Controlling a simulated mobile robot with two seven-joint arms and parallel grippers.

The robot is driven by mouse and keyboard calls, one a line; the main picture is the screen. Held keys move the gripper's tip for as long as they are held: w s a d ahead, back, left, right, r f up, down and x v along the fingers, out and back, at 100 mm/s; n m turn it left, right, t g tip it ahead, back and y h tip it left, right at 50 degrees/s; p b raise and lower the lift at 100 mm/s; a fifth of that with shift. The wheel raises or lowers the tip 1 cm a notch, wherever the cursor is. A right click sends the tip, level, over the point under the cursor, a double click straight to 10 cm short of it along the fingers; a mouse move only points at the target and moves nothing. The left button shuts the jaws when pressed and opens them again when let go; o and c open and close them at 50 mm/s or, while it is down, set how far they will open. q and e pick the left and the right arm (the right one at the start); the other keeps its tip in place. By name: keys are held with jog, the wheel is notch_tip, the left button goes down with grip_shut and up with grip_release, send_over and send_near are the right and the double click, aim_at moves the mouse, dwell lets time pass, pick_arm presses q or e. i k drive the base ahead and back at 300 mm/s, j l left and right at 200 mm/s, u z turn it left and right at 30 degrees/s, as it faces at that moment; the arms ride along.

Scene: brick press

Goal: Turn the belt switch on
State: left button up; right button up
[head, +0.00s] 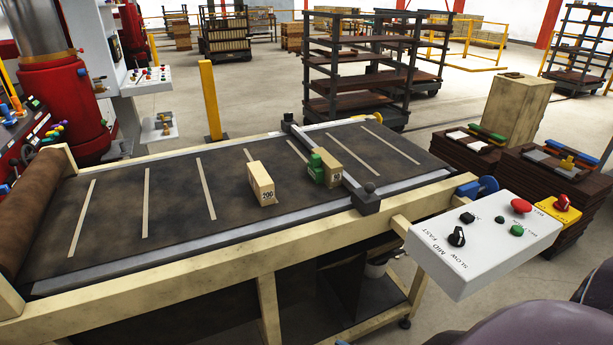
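A white control box (483,248) is fixed at the near right end of the conveyor belt (110,215). On it are a black speed knob (456,237) by the words SLOW, MID and FAST, a smaller black knob (467,217), a green button (517,230) and a red button (521,206). A yellow box with a red rotary switch (563,202) sits at its right end. The small labels are hard to read, so I cannot tell for sure which control is the belt switch or its setting. Neither gripper is in view.
A pale brick marked with a number (261,184) and another brick (329,167) beside a green piece (316,166) are on the belt. A grey bar (325,153) crosses it. Brown stacks (550,186) stand behind the box. Dark rounded shapes, perhaps my arm, fill the lower right corner.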

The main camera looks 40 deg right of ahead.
aim_at(562, 203)
jog(key=z, duration=2.7)
